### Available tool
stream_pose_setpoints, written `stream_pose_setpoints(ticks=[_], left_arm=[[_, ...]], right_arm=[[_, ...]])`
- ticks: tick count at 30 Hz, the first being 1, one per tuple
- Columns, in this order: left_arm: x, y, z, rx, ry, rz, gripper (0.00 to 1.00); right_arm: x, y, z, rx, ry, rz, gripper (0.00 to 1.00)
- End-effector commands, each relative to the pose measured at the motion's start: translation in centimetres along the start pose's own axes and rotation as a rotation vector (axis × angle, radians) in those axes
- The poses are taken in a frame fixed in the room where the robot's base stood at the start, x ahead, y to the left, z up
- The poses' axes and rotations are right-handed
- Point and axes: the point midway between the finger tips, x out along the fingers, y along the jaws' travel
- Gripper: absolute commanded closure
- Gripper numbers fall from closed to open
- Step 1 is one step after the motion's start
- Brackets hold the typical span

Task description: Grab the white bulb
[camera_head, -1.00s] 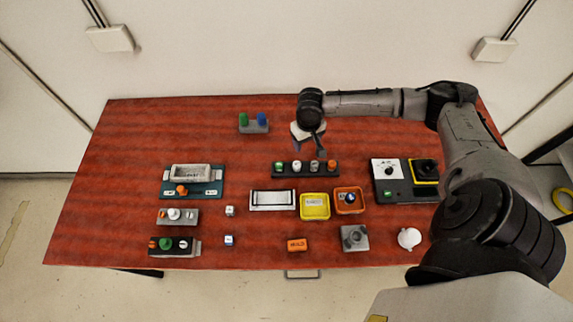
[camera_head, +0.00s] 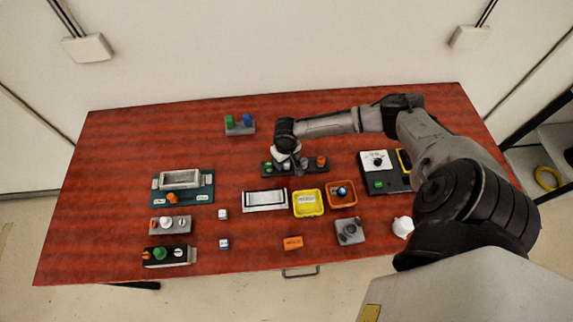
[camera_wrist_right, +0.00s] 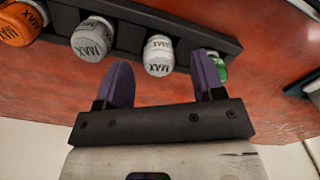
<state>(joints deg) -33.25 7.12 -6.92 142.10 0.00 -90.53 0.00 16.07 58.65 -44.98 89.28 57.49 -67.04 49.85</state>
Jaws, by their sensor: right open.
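The white bulb (camera_wrist_right: 158,55) is marked MAX and sits upright in a dark rack (camera_wrist_right: 128,38). My right gripper (camera_wrist_right: 159,72) is open, with one purple finger on each side of the white bulb's near side in the right wrist view. The jaws are empty, and I cannot tell whether a finger touches it. A grey bulb (camera_wrist_right: 92,40) and an orange bulb (camera_wrist_right: 20,22) are to its left, and a green bulb (camera_wrist_right: 220,66) is partly hidden behind the right finger. In the head view my right gripper (camera_head: 289,166) covers part of the rack (camera_head: 311,171). My left gripper is not in view.
A yellow bin (camera_head: 308,213), an orange bin (camera_head: 331,202) and a white-framed tray (camera_head: 264,208) lie in front of the rack. A block with green and blue pegs (camera_head: 240,130) stands behind it. A meter box (camera_head: 375,160) is on the right. The table's left back is clear.

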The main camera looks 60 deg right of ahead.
Motion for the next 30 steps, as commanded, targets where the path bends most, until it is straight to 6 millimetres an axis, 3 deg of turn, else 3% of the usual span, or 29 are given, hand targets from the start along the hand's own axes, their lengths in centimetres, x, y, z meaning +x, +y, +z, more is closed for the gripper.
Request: stream_pose_setpoints(ticks=[5, 13, 30], left_arm=[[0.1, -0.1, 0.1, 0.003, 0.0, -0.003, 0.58], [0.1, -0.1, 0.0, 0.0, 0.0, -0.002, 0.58], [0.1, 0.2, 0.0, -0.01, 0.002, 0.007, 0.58]], right_arm=[[1.4, 0.0, 0.0, 0.001, 0.001, 0.0, 0.38], [1.6, 0.0, 0.0, 0.001, 0.0, 0.0, 0.38], [1.6, 0.0, 0.0, 0.001, 0.0, 0.0, 0.91]])
